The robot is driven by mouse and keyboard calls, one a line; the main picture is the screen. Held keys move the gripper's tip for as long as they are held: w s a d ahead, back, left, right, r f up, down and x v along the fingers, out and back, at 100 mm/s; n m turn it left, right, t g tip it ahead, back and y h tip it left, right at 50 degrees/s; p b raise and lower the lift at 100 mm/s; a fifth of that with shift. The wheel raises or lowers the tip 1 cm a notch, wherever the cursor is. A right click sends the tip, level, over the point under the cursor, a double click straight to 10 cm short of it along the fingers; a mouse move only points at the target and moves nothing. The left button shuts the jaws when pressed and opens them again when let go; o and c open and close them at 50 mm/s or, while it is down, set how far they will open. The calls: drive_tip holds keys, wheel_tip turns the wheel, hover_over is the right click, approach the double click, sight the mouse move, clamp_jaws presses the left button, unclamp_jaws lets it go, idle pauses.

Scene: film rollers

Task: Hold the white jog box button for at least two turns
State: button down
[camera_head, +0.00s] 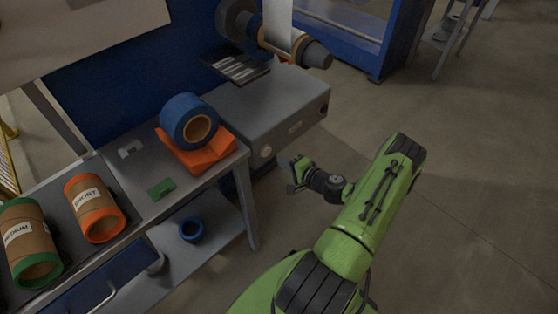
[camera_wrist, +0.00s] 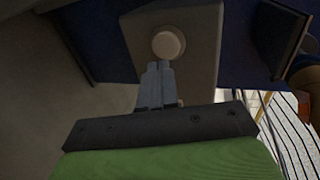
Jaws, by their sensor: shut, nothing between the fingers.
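The white jog box button (camera_head: 266,151) is a small round button on the front side of the grey box (camera_head: 278,135). In the wrist view the button (camera_wrist: 168,43) faces me, round and pale, on the grey box face (camera_wrist: 200,75). My gripper (camera_head: 291,172) is to the right of the button in the head view, with a gap between them in that picture. In the wrist view the fingers (camera_wrist: 158,66) are shut together and empty. Their tips point at the button and sit just below it in the picture. I cannot tell whether they touch it.
A blue roll (camera_head: 184,112) sits on an orange cradle (camera_head: 222,147) on the grey bench. Rolls labelled SHORT (camera_head: 86,195) and MEDIUM (camera_head: 20,228) lie left. A roller (camera_head: 315,55) carries white film above the box. A blue cup (camera_head: 190,231) stands on the shelf.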

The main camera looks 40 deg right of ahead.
drive_tip(key=p+v, duration=0.1)
drive_tip(key=v, duration=0.6)
drive_tip(key=shift+s, duration=0.25)
drive_tip(key=w+a+r+n+g+y+p, duration=0.25)
drive_tip(key=a+r+n+g, duration=0.25)
drive_tip(key=a+r+n, duration=0.4)
drive_tip(key=w+a+r+n+g+y+p, duration=0.2)
drive_tip(key=a+r+n+g+p, duration=0.15)
drive_tip(key=a+r, duration=0.55)
drive_tip(key=s+a+r+n+h+p, duration=0.2)
drive_tip(key=s+a+r, duration=0.2)
drive_tip(key=s+r, duration=0.4)
drive_tip(key=s+a+r+n+h+p, duration=0.2)
drive_tip(key=s+a+r, duration=0.3)
drive_tip(key=r, duration=0.9)
drive_tip(key=s+n+h, duration=0.1)
drive_tip(key=s, duration=0.2)
drive_tip(key=shift+s+r, duration=0.25)
drive_tip(key=shift+s, duration=0.05)
